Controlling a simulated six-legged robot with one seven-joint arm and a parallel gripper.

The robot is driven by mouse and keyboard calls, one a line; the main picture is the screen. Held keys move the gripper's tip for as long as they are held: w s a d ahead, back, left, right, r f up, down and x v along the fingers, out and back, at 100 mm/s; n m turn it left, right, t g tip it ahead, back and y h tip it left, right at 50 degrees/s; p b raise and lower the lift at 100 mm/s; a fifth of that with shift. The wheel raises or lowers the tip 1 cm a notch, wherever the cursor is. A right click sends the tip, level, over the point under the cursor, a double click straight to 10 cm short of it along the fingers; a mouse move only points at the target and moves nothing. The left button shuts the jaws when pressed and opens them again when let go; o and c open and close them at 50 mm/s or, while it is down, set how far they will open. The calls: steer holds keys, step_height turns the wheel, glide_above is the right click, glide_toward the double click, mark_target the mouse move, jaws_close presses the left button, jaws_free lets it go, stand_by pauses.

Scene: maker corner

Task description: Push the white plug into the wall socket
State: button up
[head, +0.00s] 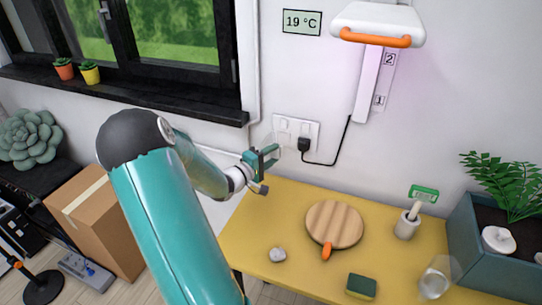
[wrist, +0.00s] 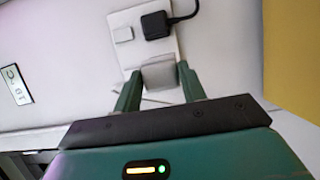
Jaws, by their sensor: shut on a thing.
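The white plug (wrist: 158,75) looks grey in the wrist view, held between the two green fingers of my gripper (wrist: 159,88). It overlaps the lower edge of the wall socket (wrist: 133,55), a white double plate. I cannot tell whether its pins touch or enter the plate. In the head view my gripper (head: 267,160) is just in front of the left half of the wall socket (head: 297,127), above the table's back left corner. The plug is not clearly seen there, and the left outlet is partly hidden.
A black plug (head: 303,145) fills the right outlet; its cable runs to the wall lamp (head: 378,24). The yellow table (head: 257,221) below bears a round wooden board (head: 334,222), a sponge (head: 361,286) and a glass (head: 435,279). A cardboard box (head: 100,220) stands left.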

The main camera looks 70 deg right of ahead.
mark_target(286, 139)
steer(key=shift+d, duration=0.1)
steer(key=shift+s+d, duration=0.15)
steer(key=shift+d, duration=1.25)
steer(key=shift+s+d, duration=0.1)
steer(key=shift+d, duration=1.3)
steer(key=shift+s+d, duration=0.1)
steer(key=shift+d, duration=0.4)
steer(key=o, duration=1)
steer(key=v, duration=1.3)
steer(key=shift+a, duration=0.35)
steer(key=shift+f, duration=0.1)
